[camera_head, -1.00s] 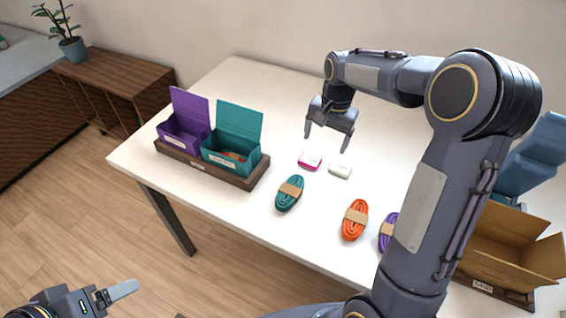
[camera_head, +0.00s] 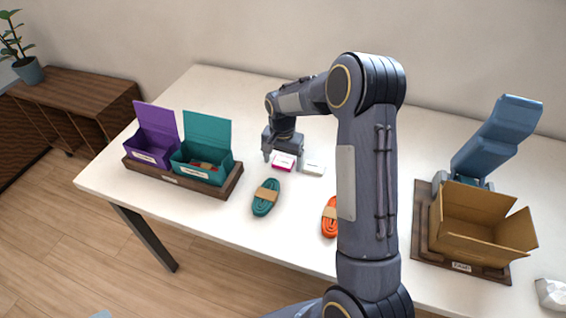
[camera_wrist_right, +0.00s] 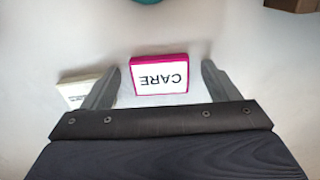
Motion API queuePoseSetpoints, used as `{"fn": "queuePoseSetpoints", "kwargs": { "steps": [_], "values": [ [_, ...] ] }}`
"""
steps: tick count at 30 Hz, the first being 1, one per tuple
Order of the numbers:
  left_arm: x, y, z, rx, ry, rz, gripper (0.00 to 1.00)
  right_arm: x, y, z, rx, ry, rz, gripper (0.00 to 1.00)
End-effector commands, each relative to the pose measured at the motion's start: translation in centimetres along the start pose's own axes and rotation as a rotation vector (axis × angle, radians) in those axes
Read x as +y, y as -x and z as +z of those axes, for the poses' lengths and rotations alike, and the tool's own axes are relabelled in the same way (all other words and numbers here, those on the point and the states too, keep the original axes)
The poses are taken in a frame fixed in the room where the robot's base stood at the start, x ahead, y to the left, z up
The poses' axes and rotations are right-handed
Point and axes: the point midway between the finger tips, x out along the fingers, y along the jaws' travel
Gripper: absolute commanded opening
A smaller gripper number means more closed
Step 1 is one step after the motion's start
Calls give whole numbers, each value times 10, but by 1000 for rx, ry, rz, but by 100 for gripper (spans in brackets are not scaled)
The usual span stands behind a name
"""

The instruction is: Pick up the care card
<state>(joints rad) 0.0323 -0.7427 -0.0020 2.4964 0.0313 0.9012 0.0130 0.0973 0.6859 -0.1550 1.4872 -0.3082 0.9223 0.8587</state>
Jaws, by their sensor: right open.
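The care card (camera_wrist_right: 160,76) is a small white block with a magenta edge and the word CARE. It lies on the white table, and in the head view (camera_head: 283,163) it sits just under my right gripper (camera_head: 284,157). In the right wrist view my right gripper (camera_wrist_right: 160,68) is open, with one finger on each side of the card and a gap at both sides. Whether the fingertips are down at table height cannot be told. Only a small pale tip of my left gripper (camera_head: 101,314) seems to show at the bottom edge; its jaws are hidden.
A white card (camera_head: 313,168) lies close beside the care card, near a finger in the wrist view (camera_wrist_right: 78,90). A teal cord bundle (camera_head: 266,198) and an orange one (camera_head: 330,217) lie nearer. Purple (camera_head: 157,150) and teal (camera_head: 207,165) boxes stand left; a cardboard box (camera_head: 470,225) stands right.

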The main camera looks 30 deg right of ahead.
Motion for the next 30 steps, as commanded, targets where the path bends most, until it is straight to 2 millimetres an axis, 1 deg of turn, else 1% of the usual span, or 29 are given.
{"fn": "queuePoseSetpoints", "kwargs": {
  "steps": [5,15,16,26,30],
  "values": [
    [0,0,0,0,0,0,78,0,0,0,0,0,-1,82],
    [0,0,0,0,0,0,78,0,0,0,1,0,-1,37],
    [0,0,0,0,0,0,78,0,0,0,1,0,-1,34],
    [0,0,0,0,0,0,78,0,2,0,1,0,-1,34],
    [0,0,0,0,0,0,78,-1,9,-1,3,0,-4,34]
  ]
}}
